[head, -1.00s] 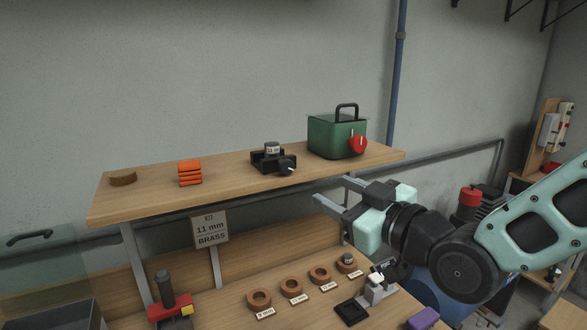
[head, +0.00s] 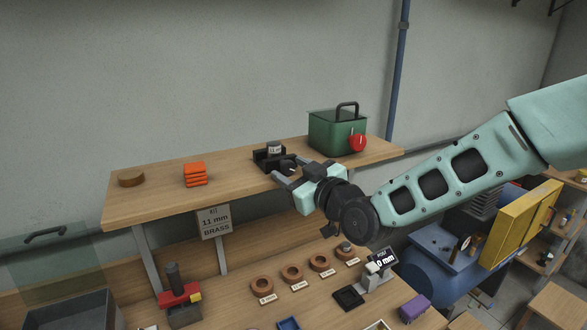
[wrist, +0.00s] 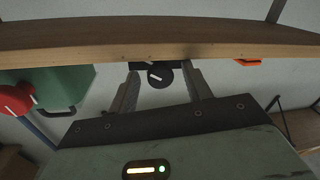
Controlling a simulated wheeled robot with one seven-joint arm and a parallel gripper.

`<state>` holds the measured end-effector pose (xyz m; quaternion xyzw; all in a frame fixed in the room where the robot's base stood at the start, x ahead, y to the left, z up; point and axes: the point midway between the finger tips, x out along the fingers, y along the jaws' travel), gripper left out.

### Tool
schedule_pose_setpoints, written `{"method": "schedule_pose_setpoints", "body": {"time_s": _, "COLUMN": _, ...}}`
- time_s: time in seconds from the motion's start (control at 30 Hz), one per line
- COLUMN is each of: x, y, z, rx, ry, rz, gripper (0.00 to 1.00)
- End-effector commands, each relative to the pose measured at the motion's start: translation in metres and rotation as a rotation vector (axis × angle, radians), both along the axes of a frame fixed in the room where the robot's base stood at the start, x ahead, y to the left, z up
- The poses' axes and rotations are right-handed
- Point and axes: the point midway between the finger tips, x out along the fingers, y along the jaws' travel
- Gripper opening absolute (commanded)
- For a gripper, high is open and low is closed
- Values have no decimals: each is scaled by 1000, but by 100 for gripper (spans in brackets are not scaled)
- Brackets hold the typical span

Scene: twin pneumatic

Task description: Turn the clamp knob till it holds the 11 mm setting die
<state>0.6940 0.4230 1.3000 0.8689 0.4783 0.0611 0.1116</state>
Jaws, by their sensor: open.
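The black clamp (head: 261,162) stands on the upper wooden shelf. The grey setting die (head: 274,147), labelled 11 mm, sits upright in it. The clamp's round black knob (head: 287,166) faces the front and is partly covered by my gripper in the head view. In the wrist view the knob (wrist: 160,77), with a pale pointer mark, shows between my two fingers. My gripper (head: 283,173) is open, its fingertips close to the knob on either side. I cannot tell whether they touch it. The die is not visible in the wrist view.
The shelf's front edge (wrist: 100,45) runs close to my fingers. The bench below holds several rings and a display.

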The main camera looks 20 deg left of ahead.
Motion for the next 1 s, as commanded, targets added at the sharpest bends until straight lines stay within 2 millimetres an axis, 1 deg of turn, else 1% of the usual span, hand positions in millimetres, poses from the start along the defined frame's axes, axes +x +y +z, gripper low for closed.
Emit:
{"method": "schedule_pose_setpoints", "body": {"time_s": 0.1, "x": 0, "y": 0, "z": 0, "rx": 0, "ry": 0, "rz": 0, "gripper": 49}}
{"method": "schedule_pose_setpoints", "body": {"time_s": 0.17, "x": 0, "y": 0, "z": 0, "rx": 0, "ry": 0, "rz": 0, "gripper": 33}}
{"method": "schedule_pose_setpoints", "body": {"time_s": 0.2, "x": 0, "y": 0, "z": 0, "rx": 0, "ry": 0, "rz": 0, "gripper": 21}}
{"method": "schedule_pose_setpoints", "body": {"time_s": 0.27, "x": 0, "y": 0, "z": 0, "rx": 0, "ry": 0, "rz": 0, "gripper": 5}}
{"method": "schedule_pose_setpoints", "body": {"time_s": 0.5, "x": 0, "y": 0, "z": -1, "rx": 8, "ry": 8, "rz": 0, "gripper": 6}}
{"method": "schedule_pose_setpoints", "body": {"time_s": 0.67, "x": 0, "y": 0, "z": -4, "rx": 42, "ry": 45, "rz": 0, "gripper": 6}}
{"method": "schedule_pose_setpoints", "body": {"time_s": 1.0, "x": -1, "y": 0, "z": -7, "rx": 189, "ry": 216, "rz": 1, "gripper": 6}}
